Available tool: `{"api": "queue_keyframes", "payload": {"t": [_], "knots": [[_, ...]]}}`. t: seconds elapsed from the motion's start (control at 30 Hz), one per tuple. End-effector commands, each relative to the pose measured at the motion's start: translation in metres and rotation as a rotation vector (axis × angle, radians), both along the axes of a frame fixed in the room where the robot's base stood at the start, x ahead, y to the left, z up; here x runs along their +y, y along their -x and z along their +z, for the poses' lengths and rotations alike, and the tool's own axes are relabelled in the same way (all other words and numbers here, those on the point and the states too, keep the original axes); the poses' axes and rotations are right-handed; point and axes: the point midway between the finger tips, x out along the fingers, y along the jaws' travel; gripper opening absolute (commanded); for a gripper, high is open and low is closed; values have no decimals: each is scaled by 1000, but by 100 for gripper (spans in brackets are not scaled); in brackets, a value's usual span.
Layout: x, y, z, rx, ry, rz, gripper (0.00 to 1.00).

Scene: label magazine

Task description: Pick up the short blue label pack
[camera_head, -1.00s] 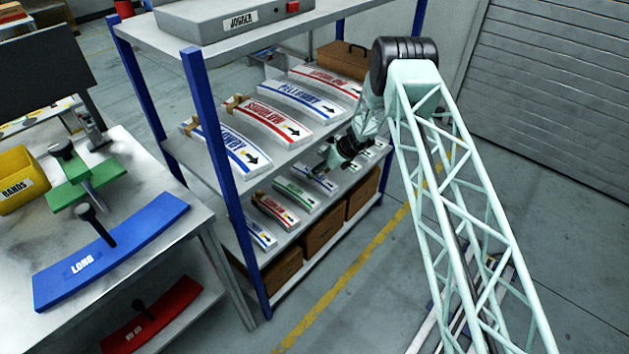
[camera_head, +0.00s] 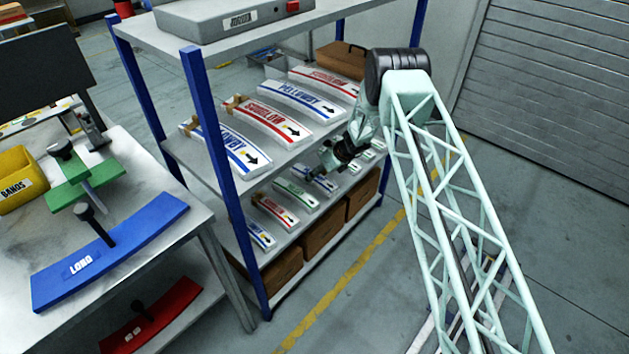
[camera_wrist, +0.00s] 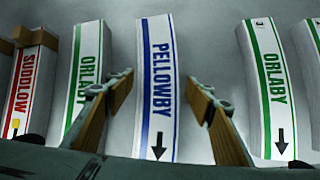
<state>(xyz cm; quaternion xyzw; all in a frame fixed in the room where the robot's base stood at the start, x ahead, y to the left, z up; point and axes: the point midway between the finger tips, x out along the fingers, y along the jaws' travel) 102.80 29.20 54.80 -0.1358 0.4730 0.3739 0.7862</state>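The short blue label pack (camera_wrist: 155,100), white with blue stripes and the word PELLOWBY, lies on the lower shelf. In the head view the same pack (camera_head: 324,184) is partly covered by my gripper (camera_head: 323,167). In the wrist view my gripper (camera_wrist: 158,84) is open, with one wooden-faced finger on each side of the blue pack. Gaps show between the fingers and the pack. Whether the fingertips are down at the pack's height is hard to tell.
A green-striped ORLABY pack (camera_wrist: 85,75) lies close on the left, partly behind the left finger. Another green pack (camera_wrist: 265,85) lies to the right with bare shelf between. The upper shelf (camera_head: 291,150) with long packs is close above, and a blue post (camera_head: 220,150) stands at the near end.

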Motion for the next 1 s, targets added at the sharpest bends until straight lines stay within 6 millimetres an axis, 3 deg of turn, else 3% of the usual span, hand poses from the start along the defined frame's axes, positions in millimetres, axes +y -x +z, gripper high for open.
{"api": "queue_keyframes", "payload": {"t": [0.3, 0.73, 1.0], "knots": [[0, 0, 0, 0, 0, 0, 20], [0, 0, 2, 0, 0, 0, 19], [-3, 0, 18, -1, 0, -2, 19]]}}
